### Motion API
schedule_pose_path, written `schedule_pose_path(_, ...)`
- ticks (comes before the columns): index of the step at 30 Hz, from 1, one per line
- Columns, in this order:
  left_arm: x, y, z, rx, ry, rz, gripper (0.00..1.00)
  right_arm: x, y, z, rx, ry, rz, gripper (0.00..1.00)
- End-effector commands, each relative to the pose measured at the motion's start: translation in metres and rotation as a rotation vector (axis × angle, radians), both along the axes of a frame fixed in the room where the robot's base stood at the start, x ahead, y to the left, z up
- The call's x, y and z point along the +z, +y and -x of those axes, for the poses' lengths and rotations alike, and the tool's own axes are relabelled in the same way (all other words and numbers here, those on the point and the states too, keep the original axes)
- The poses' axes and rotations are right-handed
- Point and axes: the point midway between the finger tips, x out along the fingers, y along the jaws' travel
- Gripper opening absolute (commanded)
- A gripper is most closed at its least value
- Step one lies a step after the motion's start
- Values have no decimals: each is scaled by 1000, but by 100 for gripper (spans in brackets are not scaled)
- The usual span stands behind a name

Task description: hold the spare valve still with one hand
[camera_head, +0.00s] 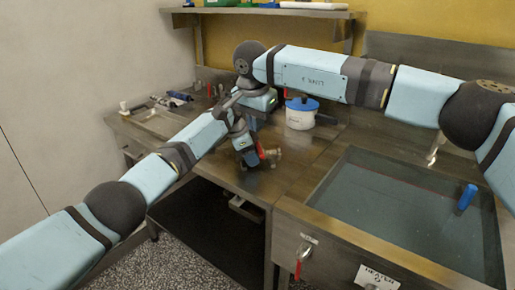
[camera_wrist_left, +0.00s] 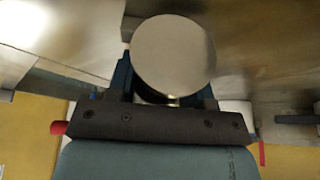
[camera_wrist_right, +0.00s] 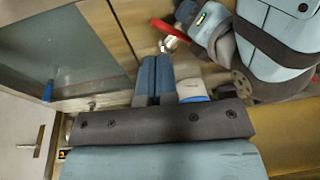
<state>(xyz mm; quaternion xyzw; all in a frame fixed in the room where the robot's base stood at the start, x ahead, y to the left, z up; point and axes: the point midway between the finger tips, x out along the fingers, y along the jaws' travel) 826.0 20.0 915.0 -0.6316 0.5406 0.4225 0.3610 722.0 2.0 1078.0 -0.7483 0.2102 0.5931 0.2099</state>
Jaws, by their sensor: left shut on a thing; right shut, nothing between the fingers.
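The spare valve, with a red handle (camera_head: 261,150) and a brass body (camera_head: 274,155), is at my left gripper (camera_head: 247,157), low over the worktable near its front edge. My left gripper is shut on it. In the left wrist view a pale round face (camera_wrist_left: 172,55) covers the space between the blue fingers, hiding the grip itself. In the right wrist view the valve's red handle (camera_wrist_right: 168,30) shows beyond my right gripper (camera_wrist_right: 156,60), whose fingers are shut together and empty. In the head view my right gripper (camera_head: 253,123) is just above the left one, apart from the valve.
A white pot with a blue lid (camera_head: 301,113) stands behind the grippers. A tank (camera_head: 385,205) with a blue item (camera_head: 467,196) fills the right. Another red-handled valve (camera_head: 299,262) is on its front. Small tools (camera_head: 172,98) lie at the table's left. A shelf (camera_head: 265,11) runs above.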

Motion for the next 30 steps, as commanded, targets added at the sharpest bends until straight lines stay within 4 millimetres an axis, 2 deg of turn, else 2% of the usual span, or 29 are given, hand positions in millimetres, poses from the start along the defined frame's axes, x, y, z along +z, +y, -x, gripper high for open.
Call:
schedule_pose_path(3,0,0,0,0,0,0,6,4,9,7,240,-15,117,0)
schedule_pose_path(6,0,0,0,0,0,0,6,6,13,10,393,-19,196,0)
schedule_pose_path(10,0,0,0,0,0,0,6,9,16,13,514,-16,261,0)
schedule_pose_path(23,0,0,0,0,0,0,6,9,17,14,565,-15,286,0)
schedule_pose_path(26,0,0,0,0,0,0,6,5,16,12,564,-13,287,0)
schedule_pose_path(30,0,0,0,0,0,0,6,-12,12,7,564,-11,288,0)
